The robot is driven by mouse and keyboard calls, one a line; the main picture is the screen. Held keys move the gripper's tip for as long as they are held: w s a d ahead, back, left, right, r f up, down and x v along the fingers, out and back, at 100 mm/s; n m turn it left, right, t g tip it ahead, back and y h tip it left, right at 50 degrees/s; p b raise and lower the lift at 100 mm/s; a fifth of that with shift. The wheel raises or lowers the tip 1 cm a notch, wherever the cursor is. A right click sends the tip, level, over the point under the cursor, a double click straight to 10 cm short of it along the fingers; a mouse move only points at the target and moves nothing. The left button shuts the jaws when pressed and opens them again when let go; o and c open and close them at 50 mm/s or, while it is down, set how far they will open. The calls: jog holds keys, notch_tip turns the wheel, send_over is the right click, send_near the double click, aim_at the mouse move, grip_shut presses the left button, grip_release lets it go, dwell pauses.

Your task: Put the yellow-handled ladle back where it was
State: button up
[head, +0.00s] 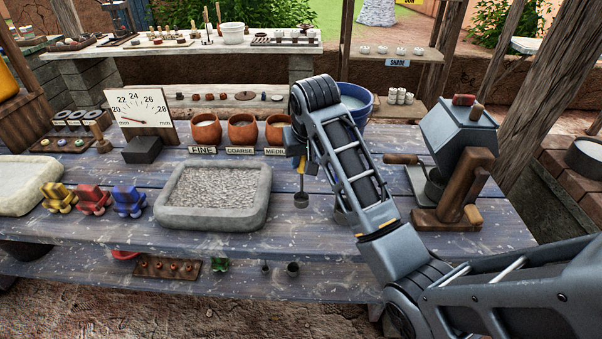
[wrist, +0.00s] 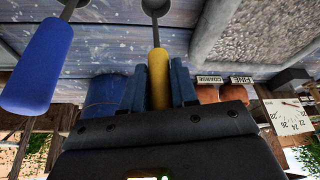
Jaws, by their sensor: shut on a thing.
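The yellow-handled ladle (wrist: 158,68) hangs from my gripper (head: 299,150), its yellow handle between the two fingers. In the head view the ladle's dark cup (head: 301,201) is lowest, just above or at the blue-grey table, right of the gravel tray. I cannot tell whether the cup touches the table. In the wrist view its cup (wrist: 157,8) is at the top edge. A blue-handled ladle (wrist: 40,65) shows beside it in the wrist view; my arm hides most of it in the head view.
The gravel tray (head: 164,222) lies left of the ladle. Clay pots (head: 242,130) labelled FINE, COARSE and MEDIUM stand behind. A blue bucket (head: 369,108) is behind my arm. A tilted grey box on a wooden stand (head: 458,137) stands at right.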

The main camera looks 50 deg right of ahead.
aim_at(302, 172)
jog(key=shift+f, duration=2)
jog(key=shift+f, duration=0.15)
jog(key=o, duration=0.9)
jog(key=shift+o, duration=0.2)
jog(key=v, duration=1.2)
